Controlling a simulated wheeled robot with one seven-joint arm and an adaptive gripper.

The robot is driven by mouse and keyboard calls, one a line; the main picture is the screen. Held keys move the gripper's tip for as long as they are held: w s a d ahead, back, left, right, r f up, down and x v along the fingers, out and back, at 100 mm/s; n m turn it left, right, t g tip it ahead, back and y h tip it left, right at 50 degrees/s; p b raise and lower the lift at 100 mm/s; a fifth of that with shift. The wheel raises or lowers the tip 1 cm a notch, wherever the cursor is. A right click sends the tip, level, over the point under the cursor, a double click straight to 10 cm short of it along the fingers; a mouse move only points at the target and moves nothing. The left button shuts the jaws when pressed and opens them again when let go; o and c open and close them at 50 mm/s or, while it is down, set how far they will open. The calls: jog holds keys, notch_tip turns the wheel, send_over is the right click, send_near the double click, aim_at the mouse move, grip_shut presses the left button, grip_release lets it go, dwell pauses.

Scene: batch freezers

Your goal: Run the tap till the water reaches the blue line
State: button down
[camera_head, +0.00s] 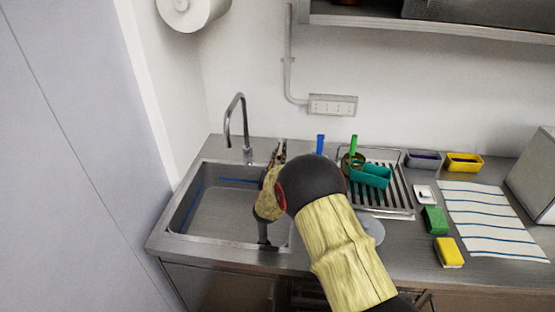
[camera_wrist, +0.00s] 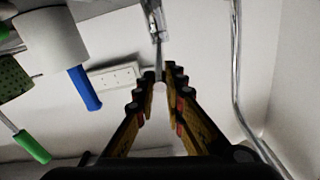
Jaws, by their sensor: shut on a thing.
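The sink (camera_head: 167,235) is at the left of the counter, with a blue line (camera_head: 238,180) along its inside walls. I see no clear water surface in it. The curved metal tap (camera_head: 240,98) stands behind the sink, and its pipe (camera_wrist: 236,70) shows at the right of the wrist view. My gripper (camera_head: 280,147) is at the back edge of the sink, right of the tap. In the wrist view its fingertips (camera_wrist: 160,84) close around the end of a thin metal lever (camera_wrist: 157,48). My arm hides the sink's right side.
A drying rack (camera_head: 400,200) holds a teal container (camera_head: 370,176) right of my arm. A blue handle (camera_head: 320,144) and a green handle (camera_head: 353,146) stand near it. Sponges (camera_head: 449,252) and a striped cloth (camera_head: 490,222) lie further right. A wall (camera_head: 75,150) bounds the left side.

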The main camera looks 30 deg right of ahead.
jog(key=s+d+n+t+y+b, duration=0.2)
jog(key=d+n+y, duration=0.4)
jog(key=d+y, duration=0.3)
jog(key=shift+s+n+t+y+b, duration=0.25)
jog(key=shift+n+t+y+b, duration=0.25)
jog(key=shift+b, duration=0.8)
jog(key=c, duration=1.8)
grip_release()
jog(key=shift+c, duration=0.2)
notch_tip(320, 180, up, 10)
